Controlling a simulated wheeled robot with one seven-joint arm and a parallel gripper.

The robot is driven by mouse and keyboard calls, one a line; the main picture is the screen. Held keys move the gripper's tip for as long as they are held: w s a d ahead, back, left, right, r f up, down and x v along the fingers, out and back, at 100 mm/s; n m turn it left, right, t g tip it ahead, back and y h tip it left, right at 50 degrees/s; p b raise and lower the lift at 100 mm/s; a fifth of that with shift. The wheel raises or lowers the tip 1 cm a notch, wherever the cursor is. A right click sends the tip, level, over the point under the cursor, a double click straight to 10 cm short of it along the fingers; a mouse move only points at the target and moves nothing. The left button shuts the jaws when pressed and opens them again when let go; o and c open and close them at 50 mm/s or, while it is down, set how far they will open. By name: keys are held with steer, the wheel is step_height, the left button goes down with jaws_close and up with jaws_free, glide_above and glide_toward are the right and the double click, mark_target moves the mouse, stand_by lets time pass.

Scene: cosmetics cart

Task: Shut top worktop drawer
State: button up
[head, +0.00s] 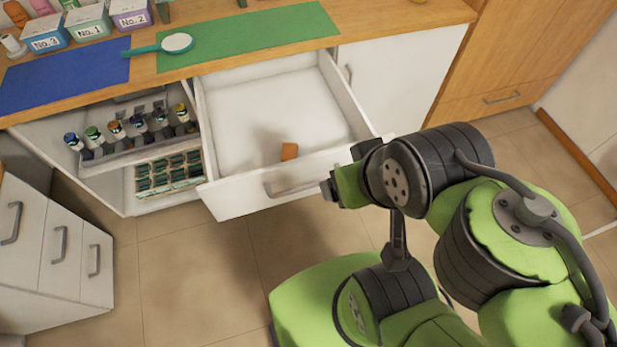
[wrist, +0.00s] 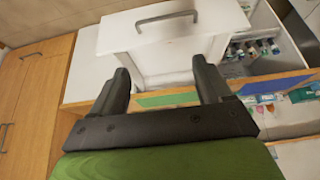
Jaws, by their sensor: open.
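The white top drawer (head: 281,95) under the worktop (head: 395,22) stands pulled out, its interior visible from above. Its grey bar handle (head: 289,189) is on the front panel, and the handle also shows at the top of the wrist view (wrist: 167,19). A small orange-brown block (head: 289,151) lies inside the drawer near the front. My gripper (wrist: 160,68) is open and empty, with its two black fingers pointing toward the drawer front. In the head view my gripper (head: 331,189) is just right of the handle, its fingers mostly hidden.
Left of the drawer, an open compartment holds a rack of several bottles (head: 137,129) and a crate (head: 168,174) of small dark items. A white drawer unit (head: 52,250) stands at lower left. A green mat (head: 250,36), a blue mat (head: 62,77) and a hand mirror (head: 176,43) lie on the worktop.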

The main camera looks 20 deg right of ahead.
steer(key=shift+w+f, duration=0.1)
steer(key=c, duration=0.7)
steer(key=w+d+f+g, duration=0.1)
steer(key=w+f, duration=0.1)
steer(key=f, duration=0.1)
steer(key=w+d+f+g+y+b, duration=0.1)
steer(key=w+d+f, duration=0.1)
steer(key=f, duration=0.2)
steer(key=w+d+f+m+g+b, duration=0.1)
steer(key=w+f, duration=0.1)
steer(key=f, duration=0.1)
steer(key=shift+w+d+f+g, duration=0.2)
steer(key=shift+d+f+g, duration=0.1)
steer(key=shift+d+f, duration=0.1)
jaws_close()
steer(key=s+d+f+m+t+b, duration=0.1)
steer(key=d+f+m+t+b, duration=0.2)
steer(key=d+f+m+t, duration=0.8)
steer(key=s+d+f+m+t+b, duration=0.1)
steer(key=d+f+m+t+b, duration=0.2)
steer(key=d+f+m+t, duration=0.75)
steer(key=w+a+f+n+g+b, duration=0.1)
steer(key=w+f+n+g, duration=0.1)
steer(key=w, duration=0.5)
steer(key=w+a+f+n+g+h+b, duration=0.1)
steer(key=w+f+n+g, duration=0.1)
steer(key=w, duration=0.5)
steer(key=shift+w+a+g, duration=0.2)
steer(key=shift+a+g, duration=0.15)
steer(key=shift+g, duration=0.4)
